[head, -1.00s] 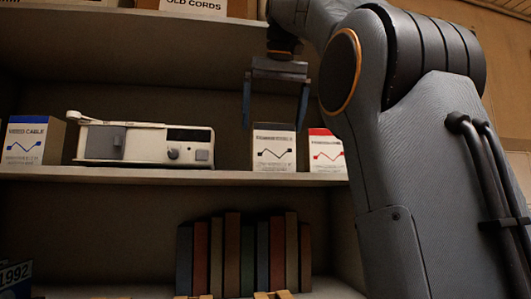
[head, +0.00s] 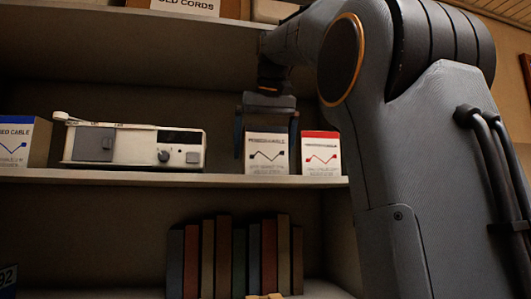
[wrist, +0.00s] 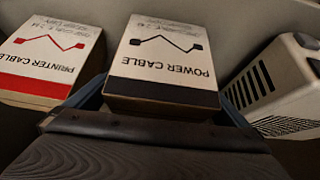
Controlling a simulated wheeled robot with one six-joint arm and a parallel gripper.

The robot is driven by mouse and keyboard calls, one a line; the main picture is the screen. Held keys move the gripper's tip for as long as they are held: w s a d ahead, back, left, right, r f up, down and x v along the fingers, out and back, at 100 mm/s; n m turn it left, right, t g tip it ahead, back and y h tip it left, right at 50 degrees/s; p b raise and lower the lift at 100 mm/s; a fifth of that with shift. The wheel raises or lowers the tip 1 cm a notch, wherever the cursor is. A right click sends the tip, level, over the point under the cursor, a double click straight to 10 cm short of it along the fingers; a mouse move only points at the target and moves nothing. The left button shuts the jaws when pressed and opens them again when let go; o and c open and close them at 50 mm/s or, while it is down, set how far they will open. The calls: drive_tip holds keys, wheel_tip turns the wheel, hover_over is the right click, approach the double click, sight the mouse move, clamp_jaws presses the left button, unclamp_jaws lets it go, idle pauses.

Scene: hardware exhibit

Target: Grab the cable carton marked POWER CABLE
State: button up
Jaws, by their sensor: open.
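The cable carton marked POWER CABLE (head: 267,155) stands upright on the middle shelf, white with a dark band and a zigzag cable drawing. In the wrist view the same carton (wrist: 165,62) reads POWER CABLE upside down. My gripper (head: 267,148) is open, with one finger on each side of the carton's upper part. In the wrist view the fingers flank the carton's near end. I cannot tell whether either finger touches it.
The red-banded PRINTER CABLE carton (head: 321,153) stands close on the right. A cream device (head: 133,145) stands to the left, and a blue-banded carton (head: 17,145) is at the far left. The shelf above (head: 190,34) holds an OLD CORDS box (head: 187,6). Books (head: 238,255) stand below.

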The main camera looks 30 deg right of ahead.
drive_tip(key=c, duration=1.1)
drive_tip(key=shift+r, duration=0.1)
